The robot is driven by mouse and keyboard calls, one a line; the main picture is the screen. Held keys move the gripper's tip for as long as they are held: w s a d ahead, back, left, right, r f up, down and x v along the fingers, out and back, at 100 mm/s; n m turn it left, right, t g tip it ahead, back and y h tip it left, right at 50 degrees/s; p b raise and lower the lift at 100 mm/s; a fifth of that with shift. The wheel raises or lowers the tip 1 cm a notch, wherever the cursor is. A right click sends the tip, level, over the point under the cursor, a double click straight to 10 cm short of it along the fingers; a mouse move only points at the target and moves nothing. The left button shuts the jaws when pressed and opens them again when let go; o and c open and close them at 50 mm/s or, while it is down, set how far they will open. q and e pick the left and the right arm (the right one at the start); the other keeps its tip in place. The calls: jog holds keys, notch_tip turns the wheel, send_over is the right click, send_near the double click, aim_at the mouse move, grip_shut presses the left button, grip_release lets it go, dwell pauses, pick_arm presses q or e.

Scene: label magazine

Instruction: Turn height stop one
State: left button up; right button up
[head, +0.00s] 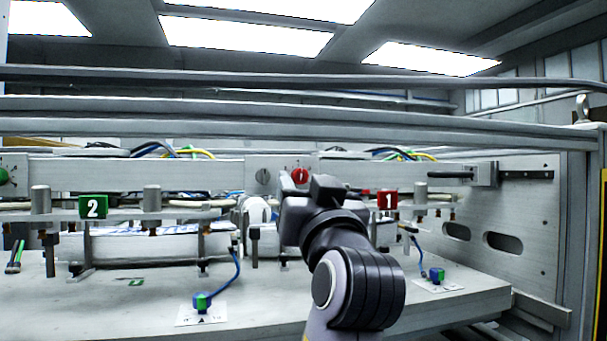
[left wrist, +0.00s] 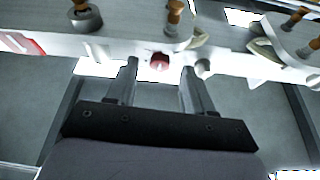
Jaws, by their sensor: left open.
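A red round knob (head: 300,175) with a pale mark sits on the grey crossbar, left of the red plate marked 1 (head: 387,199). In the left wrist view, a red knob (left wrist: 159,61) shows between the tips of my left fingers. My left gripper (left wrist: 160,68) is open, with clear space between its two fingers and nothing held. In the head view, my left gripper (head: 303,187) is just below and in front of the red knob and hides part of the bar. Contact with the knob cannot be told. My right gripper is not in view.
A green knob (head: 4,176) and a green plate marked 2 (head: 93,207) are at left. Long rails (head: 200,105) cross above. Blue-cabled sensors (head: 202,301) stand on the lower plate.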

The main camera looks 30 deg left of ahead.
pick_arm(q)
jog(key=shift+x, duration=0.8)
grip_shut()
jog(key=shift+f+n+b, duration=0.2)
jog(key=shift+n+b, duration=0.3)
jog(key=shift+b, duration=0.2)
jog(key=shift+r+n+g+y+b, duration=0.15)
jog(key=shift+n+g+y+b, duration=0.25)
jog(key=shift+n+g+b, duration=0.25)
grip_release()
